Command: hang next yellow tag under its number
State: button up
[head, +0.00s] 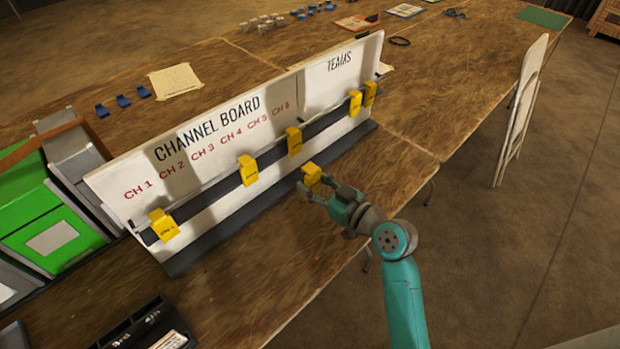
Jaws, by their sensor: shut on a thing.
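The white channel board (115,180) stands upright on the table, with red labels CH 1 to CH 6 above a dark rail (212,194). Yellow tags hang on the rail roughly below CH 1 (163,225), CH 4 (248,171) and CH 6 (294,141). Two more yellow tags hang close together at the right end under TEAMS, one (355,102) and its neighbour (370,94). My gripper (309,184) is shut on another yellow tag (313,173), held in front of the board, apart from the rail. The held tag's writing cannot be read.
Green and grey binders (45,215) stand against the board's left end. A black tray (145,325) lies at the front left. Blue clips (123,101) and a paper sheet (175,80) lie behind the board. A white folding chair (521,105) stands right of the table.

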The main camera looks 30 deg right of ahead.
jog(key=shift+a, duration=0.35)
jog(key=shift+x, duration=0.9)
jog(key=shift+r+x, duration=0.25)
jog(key=shift+x, duration=1.7)
jog(key=shift+r+x, duration=0.3)
jog(key=shift+x, duration=1.65)
jog(key=shift+r+x, duration=0.25)
jog(key=shift+x, duration=1.75)
jog(key=shift+w+f, duration=0.15)
jog(key=shift+f, duration=0.45)
jog(key=o, duration=1.2)
jog(key=shift+c, duration=0.2)
